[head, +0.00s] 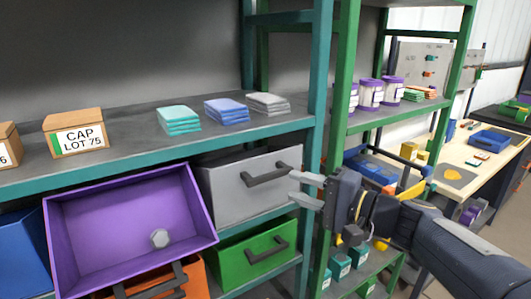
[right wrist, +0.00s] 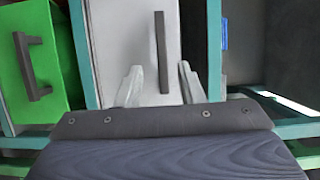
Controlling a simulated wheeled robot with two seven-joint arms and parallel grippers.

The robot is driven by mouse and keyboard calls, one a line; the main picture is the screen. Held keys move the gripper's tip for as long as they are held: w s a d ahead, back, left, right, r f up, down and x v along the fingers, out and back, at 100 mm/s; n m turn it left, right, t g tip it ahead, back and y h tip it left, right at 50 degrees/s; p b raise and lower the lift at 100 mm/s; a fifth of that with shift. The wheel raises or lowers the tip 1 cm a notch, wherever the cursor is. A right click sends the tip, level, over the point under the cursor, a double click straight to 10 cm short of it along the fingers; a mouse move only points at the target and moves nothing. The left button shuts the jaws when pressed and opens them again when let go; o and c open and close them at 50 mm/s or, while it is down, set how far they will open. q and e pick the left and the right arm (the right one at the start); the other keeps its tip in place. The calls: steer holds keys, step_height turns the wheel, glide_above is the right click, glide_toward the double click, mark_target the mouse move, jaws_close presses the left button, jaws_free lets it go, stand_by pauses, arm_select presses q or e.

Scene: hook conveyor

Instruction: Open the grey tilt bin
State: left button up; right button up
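The grey tilt bin (head: 225,196) sits closed under the shelf board in the head view, with a dark bar handle (head: 268,175) on its front. My right gripper (head: 296,187) is open, with its two pale fingers pointing left toward the right end of that handle. In the right wrist view the grey front (right wrist: 110,40) fills the middle, and the handle (right wrist: 161,50) appears between the spread fingers (right wrist: 158,75). I cannot tell whether the fingers touch the handle. My left gripper is not in view.
A green bin (head: 245,262) is below the grey one. A teal post (head: 319,100) stands close to my right gripper. Folded cloths (head: 227,111) lie on the shelf above.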

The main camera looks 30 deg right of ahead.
mark_target(274, 177)
steer(key=p+x, duration=0.1)
steer(key=x, duration=0.6)
steer(key=shift+w+r, duration=0.2)
steer(key=shift+w, duration=0.15)
steer(key=shift+c, duration=0.3)
jaws_close()
